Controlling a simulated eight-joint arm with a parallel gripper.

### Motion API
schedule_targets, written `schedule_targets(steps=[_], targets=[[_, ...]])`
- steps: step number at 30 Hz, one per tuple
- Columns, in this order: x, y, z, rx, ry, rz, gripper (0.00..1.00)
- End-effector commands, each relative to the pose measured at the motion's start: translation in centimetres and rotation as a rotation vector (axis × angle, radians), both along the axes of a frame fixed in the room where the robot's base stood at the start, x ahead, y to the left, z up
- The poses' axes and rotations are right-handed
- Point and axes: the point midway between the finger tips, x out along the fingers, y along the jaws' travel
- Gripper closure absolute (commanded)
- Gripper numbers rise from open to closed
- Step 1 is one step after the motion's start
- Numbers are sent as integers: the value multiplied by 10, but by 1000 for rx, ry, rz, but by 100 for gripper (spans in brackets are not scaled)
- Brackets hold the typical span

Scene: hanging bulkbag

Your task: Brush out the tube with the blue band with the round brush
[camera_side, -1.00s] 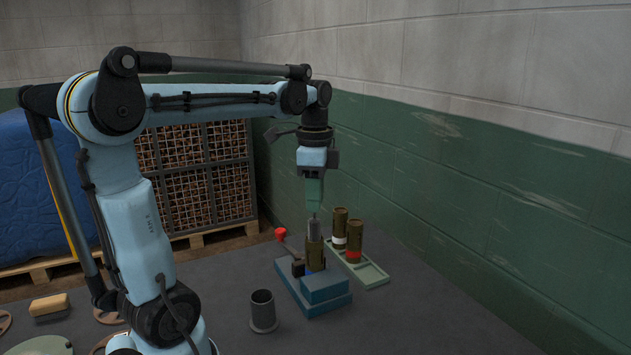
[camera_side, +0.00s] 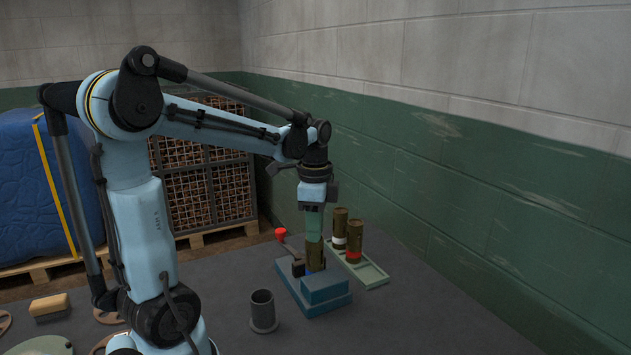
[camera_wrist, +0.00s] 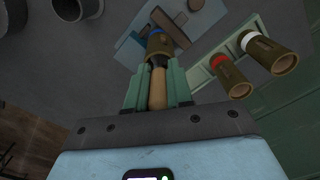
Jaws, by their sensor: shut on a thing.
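The brown tube with the blue band (camera_side: 316,256) stands upright in a blue clamp (camera_side: 327,289). In the wrist view the tube's blue band (camera_wrist: 158,31) shows near the clamp. My gripper (camera_side: 314,231) is directly above the tube, pointing down, with its green fingers close to the rim. It is shut on the wooden handle of the round brush (camera_wrist: 158,88). The brush's dark lower part runs into the tube's mouth, and its bristles are hidden inside.
A pale green tray (camera_side: 374,276) right of the clamp holds a white-banded tube (camera_side: 340,226) and a red-banded tube (camera_side: 354,242). A red-knobbed lever (camera_side: 281,233) rises at the clamp's left. A grey cup (camera_side: 263,309) stands in front. The wall is close behind the tray.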

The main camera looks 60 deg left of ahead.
Motion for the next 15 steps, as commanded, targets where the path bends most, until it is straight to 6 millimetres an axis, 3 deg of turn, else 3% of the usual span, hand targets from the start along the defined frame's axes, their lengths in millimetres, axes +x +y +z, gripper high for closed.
schedule_targets(steps=[8, 15], targets=[[0, 0, -3, 1, -3, 0, 100], [0, 0, 13, 2, -3, 0, 100]])
